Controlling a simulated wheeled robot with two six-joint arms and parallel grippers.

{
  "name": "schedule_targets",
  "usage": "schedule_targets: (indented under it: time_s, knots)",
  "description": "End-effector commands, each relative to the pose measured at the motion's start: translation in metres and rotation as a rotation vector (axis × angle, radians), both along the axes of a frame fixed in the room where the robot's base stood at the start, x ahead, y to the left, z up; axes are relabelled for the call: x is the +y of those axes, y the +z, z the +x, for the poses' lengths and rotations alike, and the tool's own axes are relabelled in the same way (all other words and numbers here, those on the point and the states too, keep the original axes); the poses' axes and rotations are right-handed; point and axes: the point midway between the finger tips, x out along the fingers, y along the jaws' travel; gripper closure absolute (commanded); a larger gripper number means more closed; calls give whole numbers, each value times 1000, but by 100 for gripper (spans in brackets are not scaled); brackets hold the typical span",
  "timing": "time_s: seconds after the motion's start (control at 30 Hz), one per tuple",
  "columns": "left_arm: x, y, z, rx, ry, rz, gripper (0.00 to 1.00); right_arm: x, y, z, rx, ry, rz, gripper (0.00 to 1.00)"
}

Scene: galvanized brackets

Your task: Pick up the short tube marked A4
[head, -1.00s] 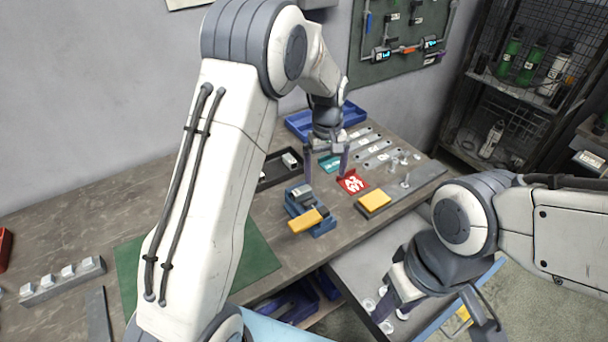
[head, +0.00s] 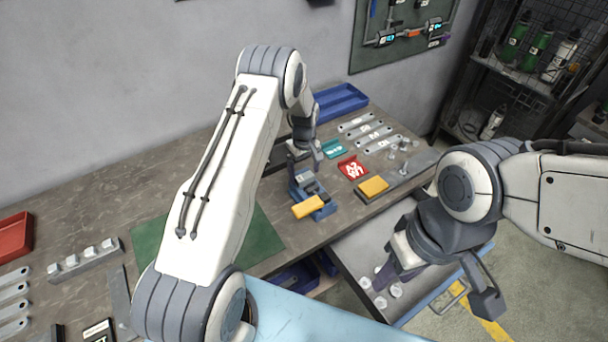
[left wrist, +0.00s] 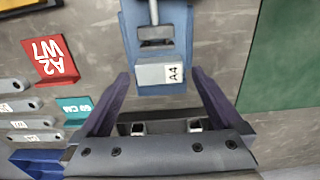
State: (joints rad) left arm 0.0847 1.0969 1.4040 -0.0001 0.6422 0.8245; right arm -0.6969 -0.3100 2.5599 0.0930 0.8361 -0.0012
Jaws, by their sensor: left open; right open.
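The short tube marked A4 (left wrist: 160,74) is a grey piece with a white label, seated at the blue vise (left wrist: 185,50) in the left wrist view. In the head view the vise (head: 322,207) stands on the bench, its yellow part (head: 307,207) toward me; the tube is hard to make out there. My left gripper (left wrist: 159,76) is open, its fingers either side of the tube's end, apart from it. In the head view my left gripper (head: 305,157) is just behind the vise. My right gripper (head: 390,275) is open and empty over the drawer.
A red tag marked A2 W7 (head: 352,168), a teal tag (head: 334,149) and a yellow block (head: 373,187) lie right of the vise. A blue tray (head: 340,100) is at the back. A green mat (head: 258,240) lies left. The open drawer (head: 350,255) holds several white pieces.

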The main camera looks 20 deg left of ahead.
Motion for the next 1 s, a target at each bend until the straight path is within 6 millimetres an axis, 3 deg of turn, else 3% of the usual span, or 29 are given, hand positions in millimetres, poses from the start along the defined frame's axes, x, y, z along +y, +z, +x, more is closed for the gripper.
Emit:
schedule_targets:
  time_s: [0.2,0.4,0.6,0.63,1.0]
  knots:
    - [0,-17,0,-1,-1,-1,0,0,8,0,0,2,0,56]
    - [0,-18,1,-1,-1,0,0,0,7,0,0,2,0,56]
    - [0,-18,1,-1,-1,0,76,0,7,0,0,1,0,56]
    - [0,-18,1,-1,-1,0,83,0,7,0,0,1,0,56]
    - [0,-13,2,-4,-1,1,83,0,3,0,0,1,0,56]
